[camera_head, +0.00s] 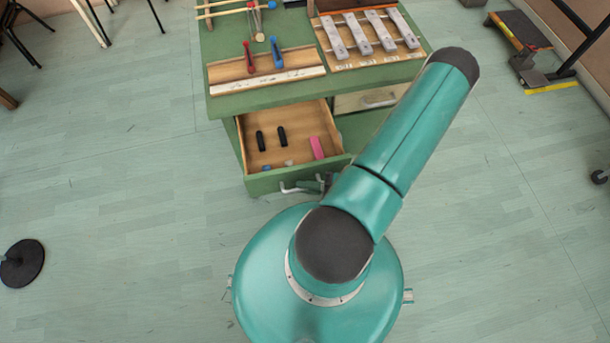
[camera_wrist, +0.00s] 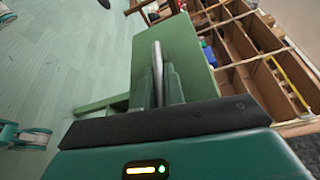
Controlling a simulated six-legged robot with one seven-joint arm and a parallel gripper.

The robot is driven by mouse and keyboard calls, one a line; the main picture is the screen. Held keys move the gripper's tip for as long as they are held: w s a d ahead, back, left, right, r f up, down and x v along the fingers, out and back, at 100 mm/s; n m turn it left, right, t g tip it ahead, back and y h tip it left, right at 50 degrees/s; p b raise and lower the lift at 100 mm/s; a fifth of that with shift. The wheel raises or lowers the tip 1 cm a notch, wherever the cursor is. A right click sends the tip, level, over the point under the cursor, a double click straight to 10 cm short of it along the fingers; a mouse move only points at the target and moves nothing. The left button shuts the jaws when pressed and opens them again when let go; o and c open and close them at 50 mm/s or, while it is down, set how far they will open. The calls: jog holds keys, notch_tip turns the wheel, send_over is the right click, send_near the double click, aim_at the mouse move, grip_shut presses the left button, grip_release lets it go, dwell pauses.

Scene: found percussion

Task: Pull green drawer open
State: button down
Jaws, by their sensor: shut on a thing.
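The green drawer (camera_head: 262,184) stands pulled out of the green desk (camera_head: 222,100) in the head view. Its wooden inside shows two black pieces, a pink block (camera_head: 316,148) and small blue and pale items. A metal bar handle (camera_head: 291,188) is on its green front. My gripper (camera_head: 325,181) is at the right part of this handle, mostly hidden by my arm. In the wrist view, my gripper (camera_wrist: 160,82) is shut on the silver handle (camera_wrist: 156,57), in front of the green drawer front (camera_wrist: 189,42).
On the desk top are metal bars on a wooden board (camera_head: 370,38) and a wooden tray (camera_head: 228,78) with red and blue pieces. A lighter drawer (camera_head: 365,99) is to the right. A black disc (camera_head: 22,263) lies on the left floor. Much floor is clear.

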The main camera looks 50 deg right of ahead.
dwell(0.3)
jog(key=c, duration=1.5)
grip_release()
jog(key=shift+w, duration=0.1)
jog(key=shift+d, duration=0.1)
jog(key=v, duration=1.3)
jog(key=shift+s+d, duration=0.15)
jog(key=shift+s, duration=0.25)
